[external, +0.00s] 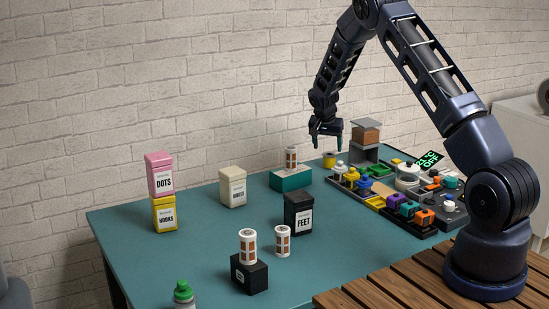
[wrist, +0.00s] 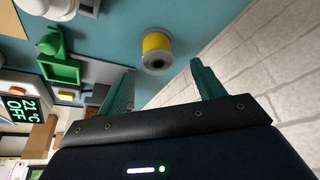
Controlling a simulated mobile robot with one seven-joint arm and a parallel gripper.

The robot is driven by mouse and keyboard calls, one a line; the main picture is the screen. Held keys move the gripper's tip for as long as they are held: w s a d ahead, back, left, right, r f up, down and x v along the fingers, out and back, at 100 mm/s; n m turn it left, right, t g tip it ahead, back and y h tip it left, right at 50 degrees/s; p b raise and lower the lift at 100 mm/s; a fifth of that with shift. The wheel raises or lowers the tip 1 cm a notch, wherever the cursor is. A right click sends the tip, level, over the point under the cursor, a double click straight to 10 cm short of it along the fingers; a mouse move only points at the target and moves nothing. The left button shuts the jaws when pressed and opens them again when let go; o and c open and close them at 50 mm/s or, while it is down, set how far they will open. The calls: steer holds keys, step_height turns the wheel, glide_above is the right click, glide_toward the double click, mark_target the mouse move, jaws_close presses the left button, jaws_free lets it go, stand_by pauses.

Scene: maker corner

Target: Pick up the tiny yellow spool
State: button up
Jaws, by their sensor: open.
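The tiny yellow spool (external: 329,160) stands on the teal table near its back edge, left of the grey stand with a brown block. In the wrist view the spool (wrist: 157,50) shows a yellow band, pale rims and a dark centre hole. It lies beyond and roughly between my fingertips, touching neither. My gripper (external: 326,132) is open and empty, pointing down above the spool. Its two teal fingers (wrist: 163,75) are spread apart in the wrist view.
A grey stand with a brown block (external: 366,135) is close on the right. A dark tray of coloured parts (external: 421,233) lies nearer. A white spool (external: 291,158) sits on a teal box (external: 291,180) to the left. The black FEET box (external: 298,215) is farther forward. The brick wall (wrist: 275,50) rises behind.

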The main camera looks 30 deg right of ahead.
mark_target(329, 154)
steer(key=shift+x, duration=3.4)
steer(key=shift+s, duration=0.15)
steer(key=shift+c, duration=0.5)
steer(key=c, duration=0.8)
steer(key=shift+r, duration=0.1)
steer(key=shift+c, duration=0.2)
